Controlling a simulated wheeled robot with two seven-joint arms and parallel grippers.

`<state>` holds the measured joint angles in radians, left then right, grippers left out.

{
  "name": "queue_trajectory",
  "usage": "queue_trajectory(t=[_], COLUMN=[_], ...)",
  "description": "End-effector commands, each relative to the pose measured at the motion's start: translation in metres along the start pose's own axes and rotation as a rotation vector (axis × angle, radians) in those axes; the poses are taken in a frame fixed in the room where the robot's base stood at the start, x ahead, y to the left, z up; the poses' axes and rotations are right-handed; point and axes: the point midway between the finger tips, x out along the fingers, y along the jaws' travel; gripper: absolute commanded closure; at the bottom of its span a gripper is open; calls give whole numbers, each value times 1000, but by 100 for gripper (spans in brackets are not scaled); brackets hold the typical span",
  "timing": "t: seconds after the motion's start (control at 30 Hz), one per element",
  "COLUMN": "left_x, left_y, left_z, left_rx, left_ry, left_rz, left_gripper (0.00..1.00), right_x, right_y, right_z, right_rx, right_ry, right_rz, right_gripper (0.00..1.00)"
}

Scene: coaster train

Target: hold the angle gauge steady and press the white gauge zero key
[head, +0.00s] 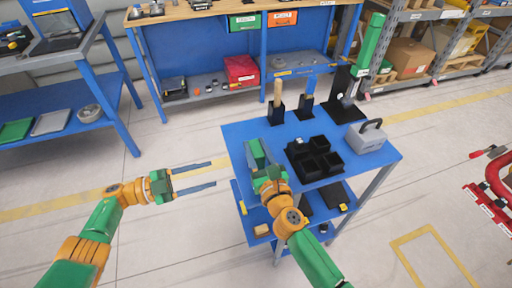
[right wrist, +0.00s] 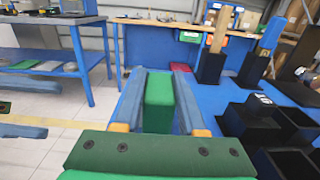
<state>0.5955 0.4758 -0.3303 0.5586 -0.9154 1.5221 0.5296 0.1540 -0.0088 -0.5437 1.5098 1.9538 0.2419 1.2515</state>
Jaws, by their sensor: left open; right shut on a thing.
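My right gripper (head: 261,163) is over the left part of the blue cart top (head: 370,165). It is shut on a green block (right wrist: 158,100), which stands upright between the two fingers in the right wrist view. I cannot tell whether this block is the angle gauge, and no white key shows on it. A small dark piece with a white patch (right wrist: 262,99) sits at the black compartment tray (head: 330,161); it is too small to identify. My left gripper (head: 213,174) is open and empty, over the floor left of the cart, its fingers pointing toward the cart.
Black holders with a wooden handle (head: 277,90) and a blue handle (head: 309,84) stand at the cart's back. A grey case with a handle (head: 366,137) is at its right. A workbench (head: 225,15) stands behind. Floor is free between my left gripper and the cart.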

Motion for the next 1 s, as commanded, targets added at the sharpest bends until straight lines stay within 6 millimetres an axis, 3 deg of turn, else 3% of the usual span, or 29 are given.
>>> queue_trajectory(t=[0.03,0.2,0.5,0.73,1.0], left_x=[0,3,4,6,48], left_y=[0,-3,-24,-32,-21], left_z=[0,-7,-36,-45,-29], left_rx=[0,-88,-496,-605,-611], left_ry=[0,-19,-326,-435,-432], left_rz=[0,63,189,140,139], left_gripper=[53,99,100,100,100], right_x=[0,0,0,0,0], right_y=[0,0,0,0,0], right_z=[0,0,-1,-1,0], right_rx=[0,0,0,0,0], right_ry=[1,1,1,1,1], right_rz=[0,0,0,0,0], right_gripper=[100,100,100,100,100])
